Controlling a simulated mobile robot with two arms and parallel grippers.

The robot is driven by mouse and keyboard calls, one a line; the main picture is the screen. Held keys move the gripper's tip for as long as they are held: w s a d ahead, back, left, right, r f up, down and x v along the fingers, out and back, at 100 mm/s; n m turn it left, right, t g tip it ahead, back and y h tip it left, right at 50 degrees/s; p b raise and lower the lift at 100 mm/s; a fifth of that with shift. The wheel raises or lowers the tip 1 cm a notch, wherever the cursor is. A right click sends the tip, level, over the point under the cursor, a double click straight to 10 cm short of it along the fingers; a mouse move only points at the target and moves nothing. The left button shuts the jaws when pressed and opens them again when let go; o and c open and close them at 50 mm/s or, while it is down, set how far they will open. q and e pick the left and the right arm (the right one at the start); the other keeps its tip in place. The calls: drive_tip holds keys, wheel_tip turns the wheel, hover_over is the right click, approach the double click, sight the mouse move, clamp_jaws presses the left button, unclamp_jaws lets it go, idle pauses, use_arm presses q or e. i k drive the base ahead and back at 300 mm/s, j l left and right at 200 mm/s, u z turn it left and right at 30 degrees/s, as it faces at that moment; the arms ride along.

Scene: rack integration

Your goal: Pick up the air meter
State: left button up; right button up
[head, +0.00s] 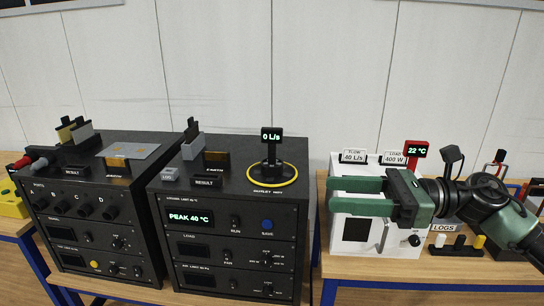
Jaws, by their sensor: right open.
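The air meter (271,150) is a black stand with a small screen reading "0 L/s". It stands upright inside a yellow ring on top of the right black rack unit (230,235). My right gripper (334,196) has green fingers pointing left, apart and empty. In the picture it is to the right of the air meter and a little lower, in front of a white box (355,232). It does not touch the air meter. My left gripper is not in view.
Another black rack unit (90,220) stands on the left, with a grey plate (128,151) on top. Upright cards stand on both units. On the right table are a red meter reading "22 °C" (417,151), label cards and a LOGS holder (444,227). A pale panelled wall is behind.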

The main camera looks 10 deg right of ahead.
sight(271, 165)
drive_tip(key=i, duration=1.5)
